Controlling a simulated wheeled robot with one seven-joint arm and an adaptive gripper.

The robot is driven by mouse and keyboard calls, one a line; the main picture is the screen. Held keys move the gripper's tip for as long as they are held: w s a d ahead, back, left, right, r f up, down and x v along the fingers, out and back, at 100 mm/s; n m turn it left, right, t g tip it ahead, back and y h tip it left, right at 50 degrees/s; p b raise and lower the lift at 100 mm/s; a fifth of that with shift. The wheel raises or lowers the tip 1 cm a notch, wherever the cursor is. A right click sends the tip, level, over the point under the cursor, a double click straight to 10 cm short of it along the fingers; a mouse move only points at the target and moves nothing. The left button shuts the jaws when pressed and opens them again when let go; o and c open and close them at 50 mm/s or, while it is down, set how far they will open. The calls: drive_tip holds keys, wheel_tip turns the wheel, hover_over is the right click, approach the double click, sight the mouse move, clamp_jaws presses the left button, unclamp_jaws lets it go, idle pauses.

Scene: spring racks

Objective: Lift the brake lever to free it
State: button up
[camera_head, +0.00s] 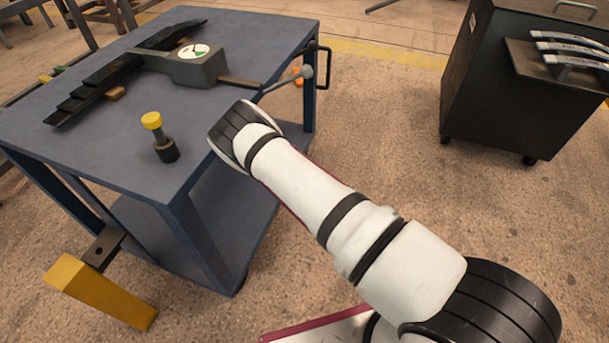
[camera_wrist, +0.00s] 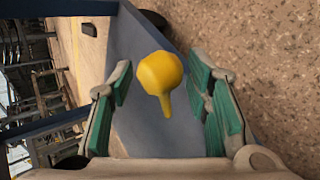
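A yellow lever-like piece (camera_wrist: 162,73) with a rounded head and a narrow tail shows in the wrist view; I take it to be the brake lever. My gripper (camera_wrist: 161,88) is open, with teal-padded fingers on either side of this piece and a gap on both sides. How deep it lies between the fingers I cannot tell. In the head view my wrist (camera_head: 238,133) is beside the right edge of the blue cart (camera_head: 240,40), and the fingers and this piece are hidden.
On the cart top stand a yellow-knobbed post (camera_head: 152,120), a grey dial unit (camera_head: 195,65) and a long black stepped part (camera_head: 120,75). A yellow bar (camera_head: 100,290) juts out at the cart's near left leg. A dark cabinet (camera_head: 510,95) stands right, with clear floor between.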

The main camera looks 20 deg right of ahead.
drive_tip(key=shift+s+a, duration=0.1)
drive_tip(key=shift+s+a+r, duration=0.1)
drive_tip(key=shift+s+r, duration=0.1)
drive_tip(key=shift+r, duration=0.05)
drive_tip(key=v, duration=1.1)
drive_tip(key=shift+r, duration=0.1)
